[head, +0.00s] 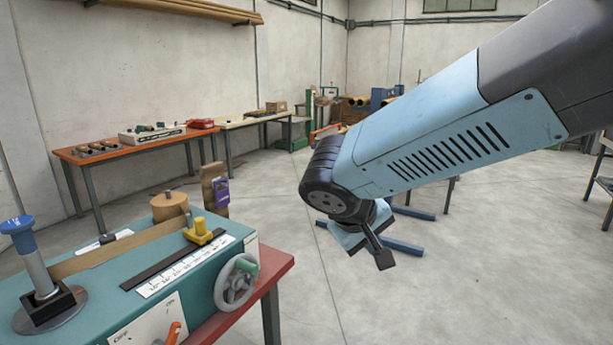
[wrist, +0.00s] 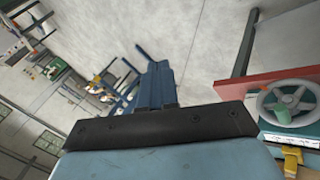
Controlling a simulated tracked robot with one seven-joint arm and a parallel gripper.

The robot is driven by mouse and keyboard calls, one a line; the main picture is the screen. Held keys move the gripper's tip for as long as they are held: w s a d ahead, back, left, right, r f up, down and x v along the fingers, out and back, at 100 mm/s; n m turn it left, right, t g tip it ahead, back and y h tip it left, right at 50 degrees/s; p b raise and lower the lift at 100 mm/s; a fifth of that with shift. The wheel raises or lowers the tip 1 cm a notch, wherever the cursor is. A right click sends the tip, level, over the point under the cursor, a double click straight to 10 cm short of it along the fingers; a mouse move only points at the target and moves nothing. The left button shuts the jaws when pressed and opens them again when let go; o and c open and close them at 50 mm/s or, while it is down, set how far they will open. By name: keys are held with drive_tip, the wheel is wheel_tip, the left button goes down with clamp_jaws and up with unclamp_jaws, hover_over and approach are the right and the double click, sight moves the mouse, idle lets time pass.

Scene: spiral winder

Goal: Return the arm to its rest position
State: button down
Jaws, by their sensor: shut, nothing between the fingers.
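My arm reaches in from the upper right in the head view and bends down at a dark wrist joint. My gripper (head: 383,258) hangs below that joint, over bare floor to the right of the winder table. Its fingers are shut with nothing between them. In the wrist view a dark mount bar and a blue part of mine fill the lower middle. The spiral winder (head: 115,285) is a green machine with a handwheel (head: 237,282), which also shows in the wrist view (wrist: 285,103). My gripper is apart from the winder.
The winder stands on a red table (head: 275,268) at the lower left. An orange-topped bench (head: 120,146) and a paler bench (head: 240,121) line the left wall. A dark chair or stand (head: 603,170) is at the right edge. The floor between is mostly clear.

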drive_tip(key=s+d+r+m+y, duration=0.2)
drive_tip(key=s+d+r, duration=0.1)
drive_tip(key=d, duration=0.2)
drive_tip(key=s+d+r+m+y, duration=0.2)
drive_tip(key=s+d+r+m, duration=0.1)
drive_tip(key=d, duration=0.3)
drive_tip(key=shift+s+d+y, duration=0.3)
drive_tip(key=shift+s+y, duration=0.1)
drive_tip(key=shift+s, duration=0.25)
